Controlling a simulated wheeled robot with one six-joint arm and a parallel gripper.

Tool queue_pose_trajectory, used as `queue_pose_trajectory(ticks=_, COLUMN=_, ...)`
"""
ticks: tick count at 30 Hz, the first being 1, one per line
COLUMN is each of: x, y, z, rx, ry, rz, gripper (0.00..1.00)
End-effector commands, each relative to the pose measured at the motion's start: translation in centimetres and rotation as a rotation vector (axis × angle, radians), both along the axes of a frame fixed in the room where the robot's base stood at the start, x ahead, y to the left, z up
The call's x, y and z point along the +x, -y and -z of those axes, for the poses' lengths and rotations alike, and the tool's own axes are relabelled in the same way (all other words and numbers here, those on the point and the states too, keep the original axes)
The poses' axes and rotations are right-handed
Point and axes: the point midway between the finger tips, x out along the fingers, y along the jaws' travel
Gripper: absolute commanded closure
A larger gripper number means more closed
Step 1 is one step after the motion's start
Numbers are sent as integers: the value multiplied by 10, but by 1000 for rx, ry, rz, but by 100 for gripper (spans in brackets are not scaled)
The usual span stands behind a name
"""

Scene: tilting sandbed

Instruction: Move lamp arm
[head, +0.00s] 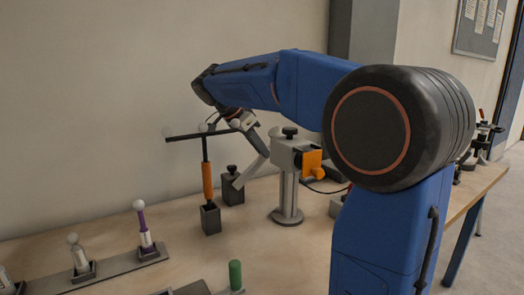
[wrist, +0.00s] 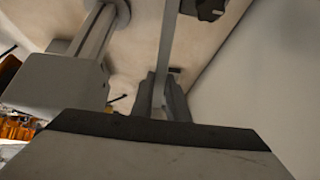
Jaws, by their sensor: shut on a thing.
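The lamp arm appears to be a flat grey bar (head: 254,167) that rises at a slant from a dark base (head: 232,190) with a black knob. My gripper (head: 244,121) is at the upper end of this bar, pointing down, and is shut on it. The exact contact is too small to make out. In the wrist view, the grey bar (wrist: 168,45) runs up the middle.
Close left of my gripper stands an orange post (head: 207,181) with a dark crossbar and white balls. A grey column stand (head: 288,190) with an orange part is close on the right. A rail (head: 120,265) with several ball-topped pegs and a green cylinder (head: 235,275) are in front. A wall is behind.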

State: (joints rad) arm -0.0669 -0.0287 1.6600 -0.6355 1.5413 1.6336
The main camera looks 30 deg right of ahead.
Motion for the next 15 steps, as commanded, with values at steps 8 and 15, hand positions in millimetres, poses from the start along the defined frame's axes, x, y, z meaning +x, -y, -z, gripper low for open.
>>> queue_pose_trajectory(ticks=8, x=0, y=0, z=0, rx=1, ry=1, rz=-1, gripper=77)
queue_pose_trajectory(ticks=15, x=0, y=0, z=0, rx=1, ry=-1, rz=-1, gripper=67)
